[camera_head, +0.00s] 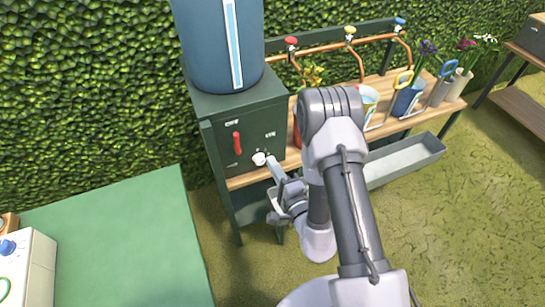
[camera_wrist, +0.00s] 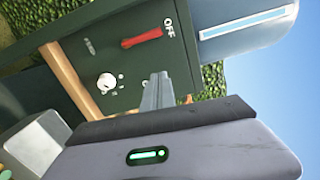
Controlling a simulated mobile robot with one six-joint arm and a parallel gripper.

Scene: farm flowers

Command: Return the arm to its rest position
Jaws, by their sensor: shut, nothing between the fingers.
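My arm reaches forward from the bottom right in the head view, bent at the elbow. My gripper (camera_head: 270,166) points at the front of a dark green control box (camera_head: 222,137). Its fingers (camera_wrist: 157,92) are shut with nothing between them, close to a white knob (camera_head: 259,158). In the wrist view the white knob (camera_wrist: 106,82) lies to the left of the fingers, and a gap shows between them. A red lever (camera_head: 237,143) is on the same panel; in the wrist view the red lever (camera_wrist: 142,38) lies beside the word OFF.
A blue tank (camera_head: 216,45) stands on the box. A wooden bench (camera_head: 430,108) with pots of flowers, copper pipes and coloured valves runs right. A grey trough (camera_head: 405,163) sits below. A green table (camera_head: 110,245) is at left, with a white device (camera_head: 28,265). Grass lies open at right.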

